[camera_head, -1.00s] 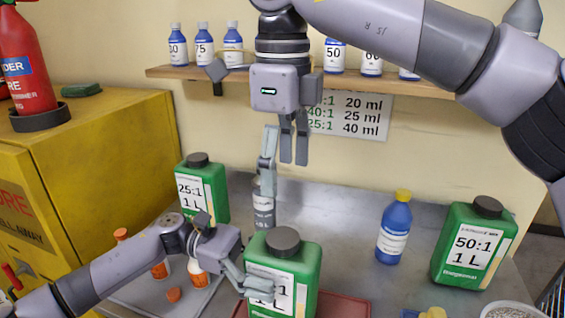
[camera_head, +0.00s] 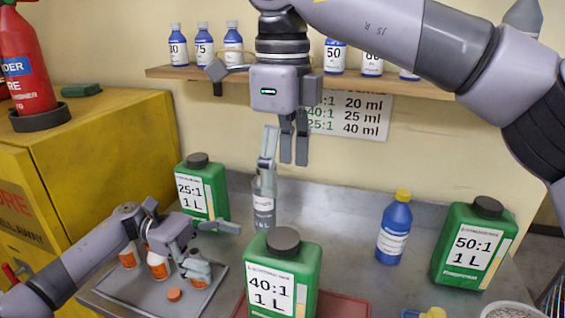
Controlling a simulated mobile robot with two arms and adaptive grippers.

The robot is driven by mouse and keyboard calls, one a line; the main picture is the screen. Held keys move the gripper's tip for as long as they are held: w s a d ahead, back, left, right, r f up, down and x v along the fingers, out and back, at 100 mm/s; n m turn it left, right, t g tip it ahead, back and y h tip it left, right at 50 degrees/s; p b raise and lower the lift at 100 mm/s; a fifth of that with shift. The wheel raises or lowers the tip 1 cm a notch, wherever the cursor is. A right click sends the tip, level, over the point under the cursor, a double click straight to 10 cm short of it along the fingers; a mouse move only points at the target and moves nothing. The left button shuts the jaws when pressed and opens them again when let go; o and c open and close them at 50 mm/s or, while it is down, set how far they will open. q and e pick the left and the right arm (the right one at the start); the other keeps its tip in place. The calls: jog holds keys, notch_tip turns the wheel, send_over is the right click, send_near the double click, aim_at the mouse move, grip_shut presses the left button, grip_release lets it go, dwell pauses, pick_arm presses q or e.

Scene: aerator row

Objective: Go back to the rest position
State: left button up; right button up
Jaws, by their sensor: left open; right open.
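My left gripper (camera_head: 222,250) is open and low at the left, over the grey tray (camera_head: 120,295) and near the small white-and-orange bottles (camera_head: 158,264). It is apart from the green 40:1 bottle (camera_head: 284,275), which stands upright at the front. My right gripper (camera_head: 294,150) hangs pointing down in front of the wall sign, open, with its fingers fairly close together. Nothing shows between its fingers. Its arm crosses the upper right.
Green 25:1 (camera_head: 202,188) and 50:1 (camera_head: 472,245) bottles, a blue bottle (camera_head: 394,230) and a labelled container (camera_head: 263,207) with a grey tool stand on the bench. An orange cap (camera_head: 174,295) lies on the tray. A shelf (camera_head: 200,72) holds small blue bottles.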

pick_arm(q)
jog(key=shift+w+a, duration=0.1)
jog(key=shift+a, duration=0.25)
